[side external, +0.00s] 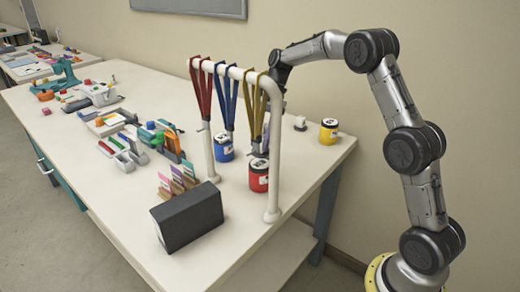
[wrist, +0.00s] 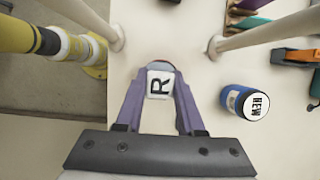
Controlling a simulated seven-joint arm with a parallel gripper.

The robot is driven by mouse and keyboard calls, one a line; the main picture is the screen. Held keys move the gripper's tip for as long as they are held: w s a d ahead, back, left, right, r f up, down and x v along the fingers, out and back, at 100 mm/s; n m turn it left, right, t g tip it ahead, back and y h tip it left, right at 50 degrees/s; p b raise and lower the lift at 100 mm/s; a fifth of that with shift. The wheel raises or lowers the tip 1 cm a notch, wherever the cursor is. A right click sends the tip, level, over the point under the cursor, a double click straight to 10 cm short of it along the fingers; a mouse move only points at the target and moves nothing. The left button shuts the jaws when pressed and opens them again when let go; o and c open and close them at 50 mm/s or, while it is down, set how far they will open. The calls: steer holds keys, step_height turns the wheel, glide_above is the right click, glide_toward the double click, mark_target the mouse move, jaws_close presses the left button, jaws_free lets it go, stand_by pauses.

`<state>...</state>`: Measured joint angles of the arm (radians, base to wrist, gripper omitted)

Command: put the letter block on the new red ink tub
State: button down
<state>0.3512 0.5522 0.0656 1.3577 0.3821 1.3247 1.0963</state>
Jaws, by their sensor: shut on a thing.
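The letter block (wrist: 159,84), white with a black R, sits between the purple fingers of my gripper (wrist: 160,88) in the wrist view. My gripper is shut on it. In the side view my gripper (side external: 263,146) is partly hidden behind the yellow lanyards, just above the red ink tub (side external: 259,181). The red tub stands upright behind the rack's near post, with a black lid and a white label on top.
A white rack (side external: 273,160) with red, blue and yellow lanyards stands close in front of my gripper. A blue tub (side external: 223,148), marked NEW in the wrist view, stands left. A yellow tub (side external: 328,132) stands right. A black box (side external: 188,217) is nearer the front.

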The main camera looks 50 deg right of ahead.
steer(key=shift+w+f, duration=0.15)
steer(key=shift+f, duration=0.75)
steer(key=shift+w+f, duration=0.15)
steer(key=shift+f, duration=0.75)
steer(key=shift+f, duration=0.15)
steer(key=c, duration=0.5)
jaws_free()
steer(key=v, duration=1.2)
